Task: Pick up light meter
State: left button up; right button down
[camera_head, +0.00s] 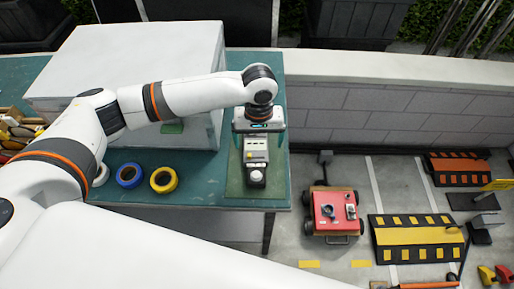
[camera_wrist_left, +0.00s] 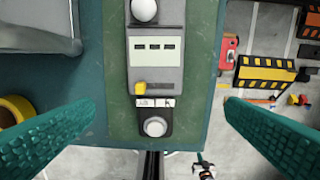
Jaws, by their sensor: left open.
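The light meter (camera_head: 256,155) is a grey box with a pale display, a yellow button and a round white knob. It lies on a green mat (camera_head: 236,181) near the right end of the teal table. In the left wrist view the light meter (camera_wrist_left: 155,75) is upright in the middle of the picture. My left gripper (camera_head: 258,130) is above its far part, partly hiding it in the head view. In the left wrist view its two green ridged fingers (camera_wrist_left: 161,122) are wide apart, one on each side of the meter and not touching it. My right gripper is not in view.
A large white box (camera_head: 130,60) stands behind and left of the meter on the table (camera_head: 205,190). Blue (camera_head: 129,175) and yellow (camera_head: 163,180) tape rolls lie to the left. Beyond the table's right edge, a red cart (camera_head: 335,212) and striped ramps (camera_head: 418,238) are on the floor.

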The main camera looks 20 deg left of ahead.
aim_at(256, 159)
pick_arm(q)
notch_tip(256, 159, down, 4)
jog(key=shift+r+p, duration=0.1)
jog(key=shift+p, duration=0.2)
jog(key=shift+f, duration=0.55)
jog(key=f, duration=0.1)
jog(key=f+p, duration=0.1)
jog(key=f, duration=0.1)
jog(key=shift+s+a+f, duration=0.15)
jog(key=shift+a+f, duration=0.15)
jog(key=shift+a, duration=0.05)
jog(key=shift+f+p, duration=0.3)
jog(key=shift+f, duration=0.2)
jog(key=c, duration=1.3)
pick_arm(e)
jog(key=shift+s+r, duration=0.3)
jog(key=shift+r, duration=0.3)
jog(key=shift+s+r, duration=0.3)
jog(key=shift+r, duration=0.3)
pick_arm(q)
jog(key=shift+r, duration=0.1)
